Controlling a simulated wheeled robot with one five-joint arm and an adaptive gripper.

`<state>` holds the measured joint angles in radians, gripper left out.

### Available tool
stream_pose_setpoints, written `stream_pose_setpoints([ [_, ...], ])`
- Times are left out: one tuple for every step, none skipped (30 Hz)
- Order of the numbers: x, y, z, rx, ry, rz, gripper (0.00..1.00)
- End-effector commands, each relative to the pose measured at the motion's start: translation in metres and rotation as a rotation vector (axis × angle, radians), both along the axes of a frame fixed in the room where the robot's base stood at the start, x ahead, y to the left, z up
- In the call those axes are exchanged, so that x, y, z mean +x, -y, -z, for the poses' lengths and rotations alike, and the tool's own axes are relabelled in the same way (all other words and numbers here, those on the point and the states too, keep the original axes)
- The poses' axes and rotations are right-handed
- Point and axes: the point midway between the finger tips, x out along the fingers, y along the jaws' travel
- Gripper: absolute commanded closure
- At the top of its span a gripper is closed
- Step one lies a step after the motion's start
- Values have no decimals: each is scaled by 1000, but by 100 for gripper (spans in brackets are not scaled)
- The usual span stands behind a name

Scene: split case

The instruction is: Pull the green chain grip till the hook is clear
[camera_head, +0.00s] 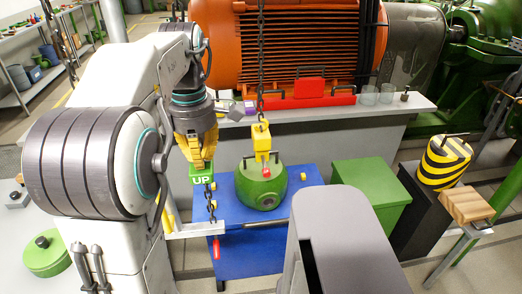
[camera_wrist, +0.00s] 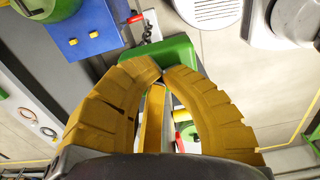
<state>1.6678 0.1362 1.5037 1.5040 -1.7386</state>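The green chain grip (camera_head: 201,173), marked UP, hangs left of centre in the head view. A dark chain (camera_head: 211,203) runs down from it to a red handle (camera_head: 216,248). My gripper (camera_head: 197,160) points down at the grip's top. In the wrist view its yellow fingertips (camera_wrist: 164,74) nearly meet at the near edge of the green grip (camera_wrist: 178,50); they look shut on its top, though the contact itself is hidden. The yellow hook block (camera_head: 261,138) hangs on a chain, with its red-tipped hook end (camera_head: 266,171) at the top of the green dome-shaped casing (camera_head: 250,190).
The casing stands on a blue stand (camera_head: 240,262). A green box (camera_head: 371,195), a striped yellow-black drum (camera_head: 446,160) and a wooden block (camera_head: 466,205) stand to the right. An orange motor (camera_head: 285,45) and a ledge with glasses (camera_head: 368,95) are behind.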

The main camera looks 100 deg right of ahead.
Motion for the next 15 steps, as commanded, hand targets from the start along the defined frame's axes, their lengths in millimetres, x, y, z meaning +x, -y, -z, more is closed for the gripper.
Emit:
stream_pose_setpoints([
  [0, 0, -1, 0, 0, 0, 100],
  [0, 0, -1, 0, 0, 0, 100],
  [0, 0, -2, 0, 0, 0, 100],
  [0, 0, -3, -1, 0, 0, 100],
  [0, 0, -4, -1, 0, 0, 100],
  [0, 0, -6, -1, 0, 0, 100],
  [0, 0, -8, -1, 0, 0, 100],
  [0, 0, -9, -1, 0, 0, 100],
  [0, 0, -12, -2, 0, 0, 100],
  [0, 0, -14, -2, 0, 0, 100],
  [0, 0, -16, -2, 0, 0, 100],
  [0, 0, -19, -2, 0, 0, 100],
  [0, 0, -21, -2, 0, 0, 100],
  [0, 0, -23, -2, 0, 0, 100],
  [0, 0, -26, -2, 0, 0, 100],
])
